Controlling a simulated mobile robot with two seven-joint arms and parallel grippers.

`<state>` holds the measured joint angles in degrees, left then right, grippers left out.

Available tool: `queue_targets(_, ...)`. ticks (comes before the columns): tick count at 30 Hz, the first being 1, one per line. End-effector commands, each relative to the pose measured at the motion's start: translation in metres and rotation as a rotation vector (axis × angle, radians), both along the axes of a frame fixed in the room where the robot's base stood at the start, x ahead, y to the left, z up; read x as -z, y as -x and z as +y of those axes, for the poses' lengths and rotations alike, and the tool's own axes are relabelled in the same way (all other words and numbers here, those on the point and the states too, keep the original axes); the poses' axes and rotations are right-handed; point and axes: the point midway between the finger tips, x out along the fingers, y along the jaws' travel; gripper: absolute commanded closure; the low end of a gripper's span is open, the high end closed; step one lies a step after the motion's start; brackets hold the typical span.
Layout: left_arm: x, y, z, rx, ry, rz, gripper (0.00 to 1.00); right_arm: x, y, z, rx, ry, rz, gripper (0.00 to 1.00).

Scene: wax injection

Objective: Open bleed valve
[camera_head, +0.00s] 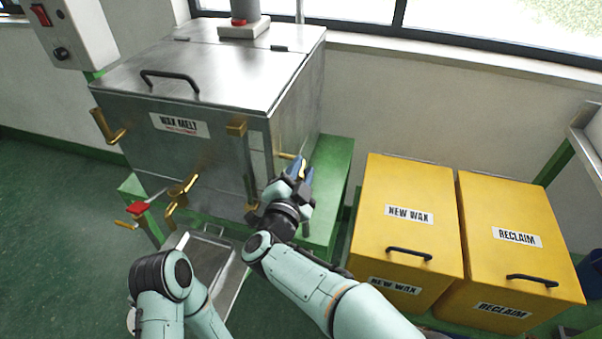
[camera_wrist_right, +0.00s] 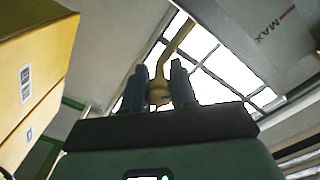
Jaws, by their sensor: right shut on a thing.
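The steel wax melt tank (camera_head: 190,150) stands at upper left in the head view, with several brass valves and fittings on it. My right gripper (camera_head: 301,169) is at the tank's right side. Part of a brass handle (camera_head: 286,156) shows just left of the fingers there. In the right wrist view, my right gripper (camera_wrist_right: 158,92) has a finger on each side of the rounded end of a brass lever (camera_wrist_right: 176,40), which I take for the bleed valve handle. It is shut on this end. The lever curves up and right from the fingers. My left gripper is not in view.
Yellow bins, labelled NEW WAX (camera_head: 408,190) and RECLAIM (camera_head: 515,215), stand right of my right arm. A green stand (camera_head: 331,185) is under and beside the tank. A metal tray (camera_head: 226,275) lies below the tank front. A red-topped valve (camera_head: 138,208) is at the left.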

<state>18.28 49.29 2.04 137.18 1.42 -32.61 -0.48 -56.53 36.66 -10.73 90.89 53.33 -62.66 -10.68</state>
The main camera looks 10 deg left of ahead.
Motion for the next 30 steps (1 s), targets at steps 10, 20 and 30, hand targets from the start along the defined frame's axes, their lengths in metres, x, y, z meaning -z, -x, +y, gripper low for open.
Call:
queue_targets(10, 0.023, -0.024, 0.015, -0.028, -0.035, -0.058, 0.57, 0.004, 0.000, 0.000, -0.001, -0.322, -0.006, 1.00)
queue_targets(20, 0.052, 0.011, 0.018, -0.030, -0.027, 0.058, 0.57, 0.004, 0.000, 0.000, -0.001, -0.550, -0.016, 1.00)
queue_targets(30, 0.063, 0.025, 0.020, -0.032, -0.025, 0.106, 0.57, 0.003, 0.000, 0.001, -0.002, -0.653, -0.018, 1.00)
